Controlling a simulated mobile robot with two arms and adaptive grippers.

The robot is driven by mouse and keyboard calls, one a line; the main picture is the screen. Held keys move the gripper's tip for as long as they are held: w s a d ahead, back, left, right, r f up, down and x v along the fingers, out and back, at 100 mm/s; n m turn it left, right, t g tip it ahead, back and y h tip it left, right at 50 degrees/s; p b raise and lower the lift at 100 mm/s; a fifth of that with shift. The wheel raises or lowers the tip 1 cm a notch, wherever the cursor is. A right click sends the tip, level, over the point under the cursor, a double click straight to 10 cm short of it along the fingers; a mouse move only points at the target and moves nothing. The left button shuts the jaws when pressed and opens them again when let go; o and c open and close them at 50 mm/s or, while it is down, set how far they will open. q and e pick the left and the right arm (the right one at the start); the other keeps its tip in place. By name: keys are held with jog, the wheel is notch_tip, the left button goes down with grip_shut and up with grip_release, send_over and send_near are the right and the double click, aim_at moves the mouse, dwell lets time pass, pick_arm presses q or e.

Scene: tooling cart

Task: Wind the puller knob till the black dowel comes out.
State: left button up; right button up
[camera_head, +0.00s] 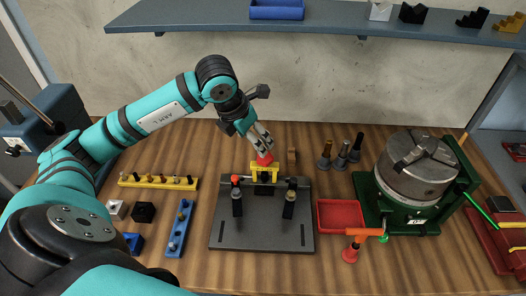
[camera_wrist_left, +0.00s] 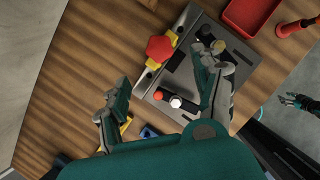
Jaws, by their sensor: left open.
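The red puller knob (camera_head: 264,159) sits on top of the yellow puller (camera_head: 265,174) at the back edge of a dark grey plate (camera_head: 262,234). In the left wrist view the knob (camera_wrist_left: 160,48) looks faceted and lies between my spread fingers. My left gripper (camera_head: 262,143) is open and empty, just above the knob in the head view; contact cannot be told. I cannot make out the black dowel; the puller hides the spot below it. My right gripper (camera_wrist_left: 297,101) shows small at the right of the left wrist view, away from the plate.
Two black clamps (camera_head: 237,200) (camera_head: 289,200) stand on the plate. A red tray (camera_head: 340,215) and a green-based chuck (camera_head: 416,170) are to the right. Dark pins (camera_head: 341,155) stand behind. Yellow (camera_head: 157,182) and blue (camera_head: 179,231) racks are at left.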

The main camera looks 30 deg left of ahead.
aim_at(261, 160)
pick_arm(q)
jog(key=p+x, duration=0.1)
jog(key=x, duration=0.6)
jog(key=shift+w+f+p, duration=0.1)
jog(key=shift+f+p, duration=0.05)
jog(key=shift+p, duration=0.25)
jog(key=shift+x, duration=0.95)
jog(key=shift+w+f+p, duration=0.15)
jog(key=shift+f+p, duration=0.15)
jog(key=shift+f, duration=0.1)
jog(key=c, duration=1.2)
pick_arm(e)
jog(key=w+r, duration=0.2)
jog(key=shift+w+r, duration=0.3)
jog(key=shift+w, duration=0.05)
